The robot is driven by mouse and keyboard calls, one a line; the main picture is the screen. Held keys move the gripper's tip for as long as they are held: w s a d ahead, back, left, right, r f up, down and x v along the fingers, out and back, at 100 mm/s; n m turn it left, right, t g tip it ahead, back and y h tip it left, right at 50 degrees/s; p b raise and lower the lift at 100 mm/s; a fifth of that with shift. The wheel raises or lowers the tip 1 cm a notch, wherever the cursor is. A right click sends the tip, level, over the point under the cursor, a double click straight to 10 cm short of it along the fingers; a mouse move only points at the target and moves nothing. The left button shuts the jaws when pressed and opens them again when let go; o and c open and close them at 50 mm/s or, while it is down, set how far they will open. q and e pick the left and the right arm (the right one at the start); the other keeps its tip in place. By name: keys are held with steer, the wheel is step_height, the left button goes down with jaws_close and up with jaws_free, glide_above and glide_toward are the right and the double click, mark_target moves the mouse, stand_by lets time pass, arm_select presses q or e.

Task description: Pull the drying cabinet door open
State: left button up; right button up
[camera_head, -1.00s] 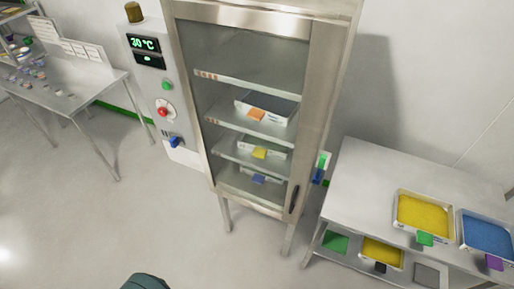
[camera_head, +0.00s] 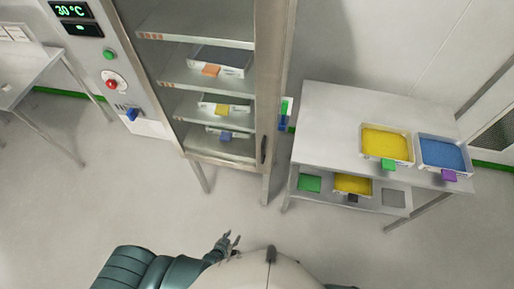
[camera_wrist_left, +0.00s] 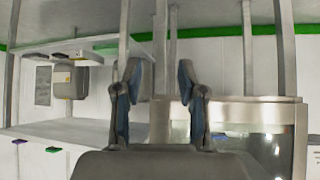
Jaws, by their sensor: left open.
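The drying cabinet (camera_head: 278,60) stands at the upper middle of the head view, with a steel frame and a glass front. Its door looks shut. A dark upright handle (camera_head: 264,150) sits low on the right side of the door frame. Through the glass I see shelves with trays bearing orange, yellow and blue tags. My left gripper (camera_head: 229,242) is below the cabinet in the head view, apart from the handle. In the left wrist view its two fingers (camera_wrist_left: 158,85) are spread with nothing between them. My right gripper is not in view.
A steel table (camera_head: 325,115) stands right of the cabinet, with a yellow tray (camera_head: 386,144) and a blue tray (camera_head: 443,154) on top. A control panel (camera_head: 92,60) with buttons flanks the cabinet's left side. The floor (camera_head: 120,205) in front is clear.

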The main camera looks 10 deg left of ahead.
arm_select(q)
steer(key=w+d+r+t+h, duration=0.1)
steer(key=w+d+r+t, duration=0.15)
steer(key=w+r, duration=0.4)
steer(key=w+d+r+t+h, duration=0.1)
steer(key=w+r+t, duration=0.2)
steer(key=r, duration=0.7)
steer(key=t, duration=0.4)
glide_toward(262, 157)
steer(key=shift+n+g, duration=0.25)
steer(key=shift+n, duration=0.15)
steer(key=x, duration=1)
steer(key=shift+w+r, duration=0.3)
steer(key=shift+w, duration=0.1)
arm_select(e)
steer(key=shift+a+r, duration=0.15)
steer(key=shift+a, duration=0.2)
arm_select(q)
jaws_close()
